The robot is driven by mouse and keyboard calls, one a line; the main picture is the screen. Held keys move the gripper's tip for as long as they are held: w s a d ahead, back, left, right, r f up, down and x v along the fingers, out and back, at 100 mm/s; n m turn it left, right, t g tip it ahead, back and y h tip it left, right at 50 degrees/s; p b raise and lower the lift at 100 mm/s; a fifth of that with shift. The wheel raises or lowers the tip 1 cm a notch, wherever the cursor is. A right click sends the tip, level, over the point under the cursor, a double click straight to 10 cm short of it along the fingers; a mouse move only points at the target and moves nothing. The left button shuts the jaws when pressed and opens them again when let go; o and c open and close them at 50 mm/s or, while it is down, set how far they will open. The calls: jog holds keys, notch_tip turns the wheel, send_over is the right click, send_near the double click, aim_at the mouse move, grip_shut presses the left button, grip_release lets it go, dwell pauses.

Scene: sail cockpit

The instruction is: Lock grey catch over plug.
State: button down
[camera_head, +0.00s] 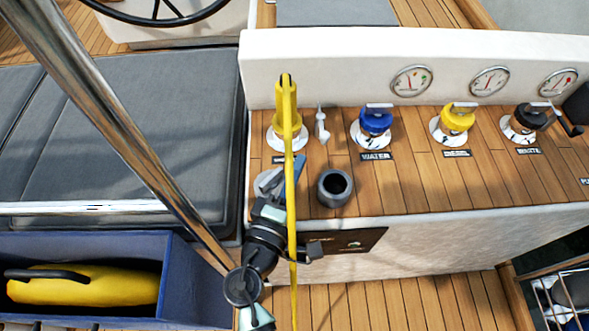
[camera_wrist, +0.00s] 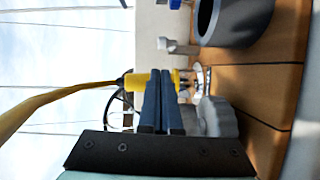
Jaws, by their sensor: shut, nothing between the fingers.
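The yellow plug (camera_head: 287,121) stands upright at its round metal socket (camera_head: 273,139) at the left of the wooden deck, with a yellow cable (camera_head: 291,215) running from its top toward me. In the wrist view the plug (camera_wrist: 140,83) is partly hidden behind my fingers. A small light-grey lever, seemingly the catch (camera_head: 321,125), stands upright just right of the plug; it also shows in the wrist view (camera_wrist: 178,46). I cannot tell whether it touches the plug. My gripper (camera_head: 299,160) is shut and empty, in front of the plug; it also shows in the wrist view (camera_wrist: 160,75).
A dark-grey cup-like tube (camera_head: 335,187) and a grey round knob (camera_wrist: 217,117) stand near my gripper. Blue (camera_head: 375,122), yellow (camera_head: 457,118) and black (camera_head: 528,118) caps line the deck to the right. A white gauge panel (camera_head: 350,65) rises behind. A steel pole (camera_head: 120,130) crosses the left.

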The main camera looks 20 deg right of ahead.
aim_at(324, 140)
jog(key=x, duration=0.6)
jog(key=shift+w+d, duration=0.15)
jog(key=shift+d+f, duration=0.15)
jog(key=shift+d, duration=0.1)
jog(key=shift+s+d+b, duration=0.7)
jog(key=shift+d, duration=0.2)
jog(key=shift+s, duration=0.1)
